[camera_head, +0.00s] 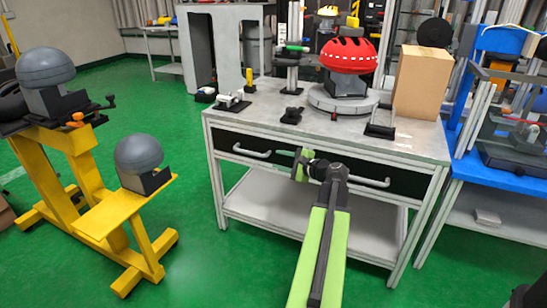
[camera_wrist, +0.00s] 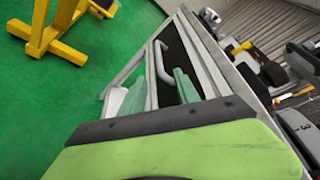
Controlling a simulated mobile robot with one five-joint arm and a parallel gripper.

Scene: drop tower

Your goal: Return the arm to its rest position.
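My arm reaches up from the bottom of the head view to my gripper (camera_head: 301,163), which is in front of the workbench's (camera_head: 420,150) black drawer front, between its two handles. In the wrist view my gripper (camera_wrist: 158,88) shows two pale green fingers with a gap between them, and nothing is held there. A drawer handle (camera_wrist: 160,62) shows beyond the gap. The head view does not show whether the gripper touches the drawer front. My green arm link hides part of the lower shelf.
A red helmet (camera_head: 349,52) on a grey round base and a cardboard box (camera_head: 422,82) stand on the bench. A yellow stand (camera_head: 98,215) with grey domes is at left. A blue table (camera_head: 480,172) is at right. Green floor (camera_head: 215,255) is clear between stand and bench.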

